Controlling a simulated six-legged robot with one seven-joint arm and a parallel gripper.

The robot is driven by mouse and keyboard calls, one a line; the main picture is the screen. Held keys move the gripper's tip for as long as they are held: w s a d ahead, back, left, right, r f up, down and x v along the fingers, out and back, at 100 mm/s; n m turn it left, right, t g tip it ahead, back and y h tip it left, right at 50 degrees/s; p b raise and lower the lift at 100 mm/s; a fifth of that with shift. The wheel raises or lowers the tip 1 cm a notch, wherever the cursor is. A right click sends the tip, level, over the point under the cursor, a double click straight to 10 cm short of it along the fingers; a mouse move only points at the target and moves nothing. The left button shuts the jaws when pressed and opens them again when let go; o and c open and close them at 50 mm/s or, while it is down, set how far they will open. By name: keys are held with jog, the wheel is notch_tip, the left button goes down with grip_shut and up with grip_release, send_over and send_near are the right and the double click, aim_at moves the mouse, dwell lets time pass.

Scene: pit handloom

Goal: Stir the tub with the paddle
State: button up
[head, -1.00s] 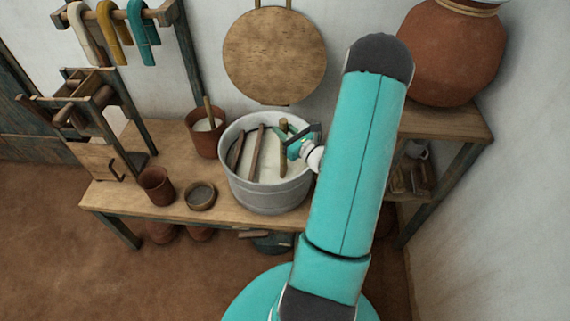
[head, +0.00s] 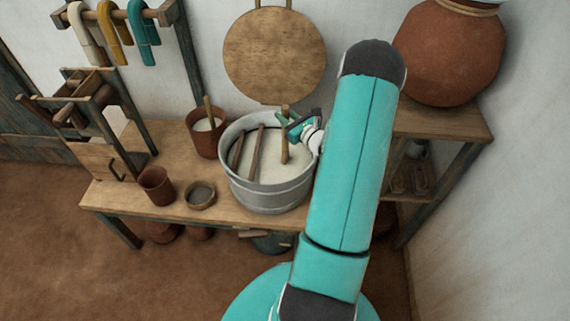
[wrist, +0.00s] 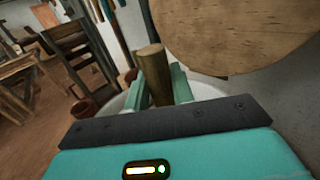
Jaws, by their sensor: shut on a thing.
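The grey metal tub (head: 270,196) stands on the wooden bench and holds a pale, whitish liquid. My gripper (head: 289,127) is over the tub's right side, shut on the upright wooden paddle (head: 285,152). The paddle's lower end is hidden in the liquid. In the wrist view the paddle's round top (wrist: 152,62) stands between my two teal fingers (wrist: 158,88), with the tub's pale rim (wrist: 112,106) partly showing behind.
Two dark wooden sticks (head: 257,152) lie across the tub's left part. A brown pot with a stick (head: 205,140), a cup (head: 157,187) and a small bowl (head: 200,196) stand to the left. A round wooden lid (head: 274,58) hangs behind; a large clay jar (head: 450,55) stands right.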

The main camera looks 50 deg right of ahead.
jog(key=shift+s+a, duration=0.75)
jog(key=shift+a, duration=0.1)
jog(key=shift+r, duration=0.1)
notch_tip(320, 180, up, 21)
dwell(0.9)
jog(key=shift+s+a, duration=0.1)
dwell(1.0)
